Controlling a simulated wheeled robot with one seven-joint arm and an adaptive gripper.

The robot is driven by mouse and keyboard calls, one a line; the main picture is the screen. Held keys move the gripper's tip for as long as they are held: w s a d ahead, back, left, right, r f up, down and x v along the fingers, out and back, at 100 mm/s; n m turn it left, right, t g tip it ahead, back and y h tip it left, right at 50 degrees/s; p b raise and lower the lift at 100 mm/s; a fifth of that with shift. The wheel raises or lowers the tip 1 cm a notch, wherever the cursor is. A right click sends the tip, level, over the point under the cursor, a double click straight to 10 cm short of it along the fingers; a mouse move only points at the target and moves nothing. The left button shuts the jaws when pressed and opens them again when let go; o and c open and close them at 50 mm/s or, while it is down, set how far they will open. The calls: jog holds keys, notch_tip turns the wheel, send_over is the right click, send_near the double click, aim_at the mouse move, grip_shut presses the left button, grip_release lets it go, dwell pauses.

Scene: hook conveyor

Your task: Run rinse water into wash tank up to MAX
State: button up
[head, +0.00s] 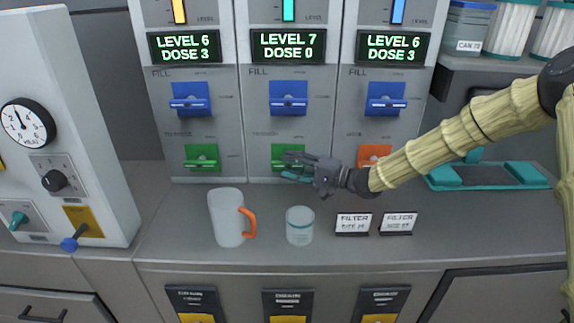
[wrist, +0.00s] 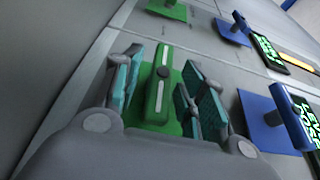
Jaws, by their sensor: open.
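Three upright tank units stand side by side, with displays reading LEVEL 6 DOSE 3 (head: 184,46), LEVEL 7 DOSE 0 (head: 288,45) and LEVEL 6 DOSE 3 (head: 393,46). Each has a blue FILL lever, such as the middle one (head: 288,104). Below are a left green lever (head: 202,164), a middle green lever (head: 280,152) and an orange lever (head: 374,152). I cannot read which unit is the wash tank. My gripper (head: 292,168) is open at the middle green lever. In the wrist view its bar (wrist: 161,84) lies between my open fingers (wrist: 165,90); contact is unclear.
A white mug with an orange handle (head: 228,217) and a small jar (head: 299,226) stand on the counter below my gripper. Two FILTER cards (head: 353,223) (head: 397,223) stand to their right. A gauge panel (head: 60,140) stands left. Cans fill a shelf (head: 490,64) at upper right.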

jog(key=shift+w+a, duration=0.2)
jog(key=shift+a, duration=0.4)
grip_shut()
